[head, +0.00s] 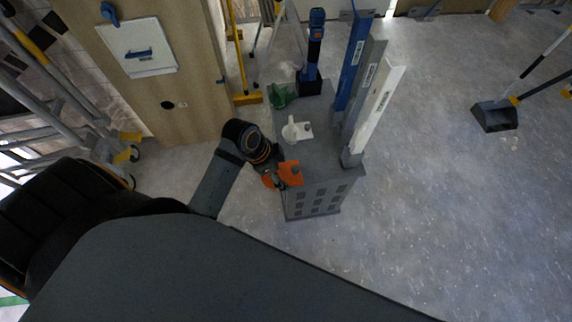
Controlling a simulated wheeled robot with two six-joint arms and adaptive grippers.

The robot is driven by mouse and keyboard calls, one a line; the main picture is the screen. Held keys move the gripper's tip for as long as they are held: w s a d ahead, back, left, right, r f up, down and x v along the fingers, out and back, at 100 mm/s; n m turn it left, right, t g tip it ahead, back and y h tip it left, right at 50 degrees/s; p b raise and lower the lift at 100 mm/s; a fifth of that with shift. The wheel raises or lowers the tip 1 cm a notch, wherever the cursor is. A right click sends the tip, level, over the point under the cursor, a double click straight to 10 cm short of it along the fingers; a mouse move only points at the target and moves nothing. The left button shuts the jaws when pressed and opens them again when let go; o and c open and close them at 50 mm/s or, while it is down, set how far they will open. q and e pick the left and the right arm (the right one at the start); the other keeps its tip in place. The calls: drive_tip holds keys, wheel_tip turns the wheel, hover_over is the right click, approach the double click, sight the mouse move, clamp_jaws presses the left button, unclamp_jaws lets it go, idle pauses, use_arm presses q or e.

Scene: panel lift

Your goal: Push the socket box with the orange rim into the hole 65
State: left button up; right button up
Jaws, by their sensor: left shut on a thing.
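My left arm comes in from the left, with its black wrist above the near left edge of a grey cart. My left gripper (288,178) is at the end of it, shut on an orange piece that looks like the socket box (270,180). The gripper partly covers the box, so its shape is hard to make out. A dark round hole (167,105) shows in the lower part of the wooden panel (120,82) at upper left. The gripper and box are apart from the panel, to the right of the hole and nearer me. My right gripper is not in view.
The grey cart (325,190) carries a white fitting (296,131), a green piece (282,95), a blue-black tool (314,50) and upright profiles (374,110). Metal scaffolding (65,125) stands at left. A dustpan (495,117) lies at right. The floor right of the cart is mostly clear.

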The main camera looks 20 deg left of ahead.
sight(281, 174)
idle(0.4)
use_arm(q)
wheel_tip(281, 174, up, 8)
drive_tip(key=p, duration=0.8)
drive_tip(key=shift+r, duration=0.2)
drive_tip(key=shift+w, duration=0.1)
